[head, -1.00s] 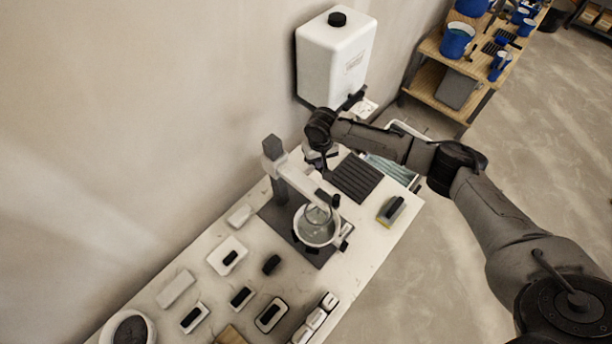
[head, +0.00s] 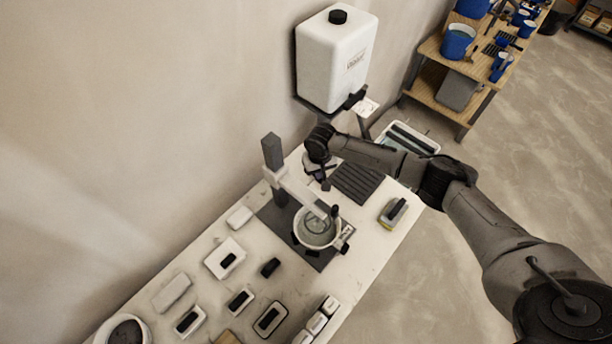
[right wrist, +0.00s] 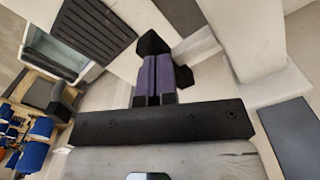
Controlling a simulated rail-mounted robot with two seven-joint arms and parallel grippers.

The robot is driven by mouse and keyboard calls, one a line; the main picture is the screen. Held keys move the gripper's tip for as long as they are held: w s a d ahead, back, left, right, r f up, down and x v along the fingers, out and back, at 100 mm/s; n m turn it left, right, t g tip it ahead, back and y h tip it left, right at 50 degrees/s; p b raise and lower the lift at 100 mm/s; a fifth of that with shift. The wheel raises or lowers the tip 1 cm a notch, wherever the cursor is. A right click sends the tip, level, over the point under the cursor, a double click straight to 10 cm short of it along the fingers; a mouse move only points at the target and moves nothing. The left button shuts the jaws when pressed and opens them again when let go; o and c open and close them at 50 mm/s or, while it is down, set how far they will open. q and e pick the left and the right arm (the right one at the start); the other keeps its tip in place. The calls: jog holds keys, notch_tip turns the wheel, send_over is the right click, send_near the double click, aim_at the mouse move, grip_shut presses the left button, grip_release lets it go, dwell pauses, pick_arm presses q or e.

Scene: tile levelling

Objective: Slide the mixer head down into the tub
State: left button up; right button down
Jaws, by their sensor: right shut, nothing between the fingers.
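The mixer stand has a dark upright post (head: 273,152) at the back of the bench. A pale arm (head: 297,188) reaches from it over the tub (head: 318,243). The mixer head (head: 322,212) hangs at the arm's end, low at the tub's mouth; its lower end is hard to make out. My right gripper (head: 325,183) is beside the pale arm, above the bench. In the right wrist view its purple fingers (right wrist: 154,78) are shut together with nothing between them. A black block (right wrist: 152,43) shows right at their tips; I cannot tell whether they touch. My left gripper is not in view.
A ribbed dark mat (head: 357,182) and a sponge-like block (head: 393,212) lie right of the tub. Several small tools and pads cover the bench's front left. A white water tank (head: 336,62) hangs on the wall behind. A shelf (head: 440,85) stands back right.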

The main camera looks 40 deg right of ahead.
jog(key=shift+f+b, duration=2.3)
jog(key=shift+f, duration=2.35)
notch_tip(320, 180, up, 7)
jog(key=p, duration=0.7)
notch_tip(320, 180, up, 2)
jog(key=p, duration=0.3)
jog(key=shift+r, duration=0.25)
jog(key=shift+f, duration=0.1)
